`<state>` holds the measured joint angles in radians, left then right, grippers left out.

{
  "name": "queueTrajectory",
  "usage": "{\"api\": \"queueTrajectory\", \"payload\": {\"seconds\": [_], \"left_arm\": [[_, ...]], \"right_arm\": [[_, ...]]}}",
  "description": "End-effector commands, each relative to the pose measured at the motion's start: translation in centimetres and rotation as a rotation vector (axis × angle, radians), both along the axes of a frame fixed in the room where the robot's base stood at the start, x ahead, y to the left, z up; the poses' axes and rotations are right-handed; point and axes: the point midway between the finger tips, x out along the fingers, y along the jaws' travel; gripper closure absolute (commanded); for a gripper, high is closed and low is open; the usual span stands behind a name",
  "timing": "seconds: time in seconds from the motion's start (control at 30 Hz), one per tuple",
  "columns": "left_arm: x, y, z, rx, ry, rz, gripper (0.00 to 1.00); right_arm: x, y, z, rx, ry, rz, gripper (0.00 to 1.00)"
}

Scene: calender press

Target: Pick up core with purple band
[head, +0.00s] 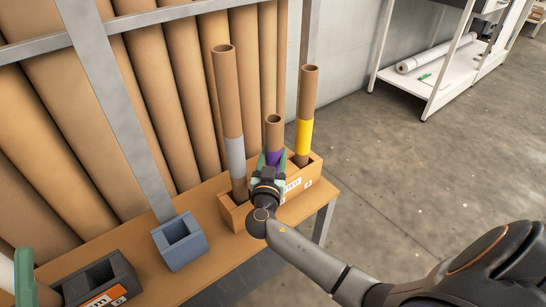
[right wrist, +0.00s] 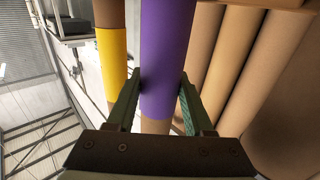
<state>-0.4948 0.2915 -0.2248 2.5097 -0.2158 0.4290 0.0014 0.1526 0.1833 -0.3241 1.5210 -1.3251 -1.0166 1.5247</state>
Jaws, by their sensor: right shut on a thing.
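The core with the purple band (head: 273,130) stands upright in the orange box (head: 234,217), between two taller cores. My right gripper (head: 270,168) is shut on it at the purple band, which is partly hidden behind the fingers. In the right wrist view, the purple band (right wrist: 167,45) fills the space between the two green fingers (right wrist: 160,90). The core's lower end is hidden by my gripper in the head view. Part of my left gripper (head: 25,272) shows at the lower left edge; its jaws cannot be made out.
A grey-banded core (head: 226,100) and a yellow-banded core (head: 308,95) stand close on either side. An empty blue-grey holder (head: 180,242) and a dark box (head: 100,283) sit on the orange bench (head: 205,275). Large brown rolls (head: 150,85) lean behind a metal frame.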

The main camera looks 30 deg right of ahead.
Motion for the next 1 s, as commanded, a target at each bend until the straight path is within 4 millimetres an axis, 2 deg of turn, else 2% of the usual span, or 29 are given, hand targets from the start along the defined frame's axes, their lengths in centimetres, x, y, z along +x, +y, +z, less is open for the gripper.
{"api": "queueTrajectory", "payload": {"seconds": [0.17,0.53,0.67,0.7,1.0], "left_arm": [[0.0,0.0,0.9,0.008,-0.003,0.005,0.5],[-0.2,0.2,3.3,0.024,-0.024,0.03,0.5],[2.4,0.7,0.5,0.022,0.135,0.069,0.5],[2.5,0.7,0.0,0.022,0.144,0.07,0.5],[3.8,0.9,-1.8,0.023,0.242,0.086,0.5]], "right_arm": [[-0.2,0.0,2.3,0.003,-0.005,0.0,1.0],[-0.2,0.0,9.6,0.003,-0.006,0.001,1.0],[-0.2,0.0,12.0,0.003,-0.006,0.0,1.0],[-1.3,-0.1,11.2,0.001,0.002,0.001,1.0],[-8.1,-0.6,11.1,0.001,0.003,0.0,1.0]]}}
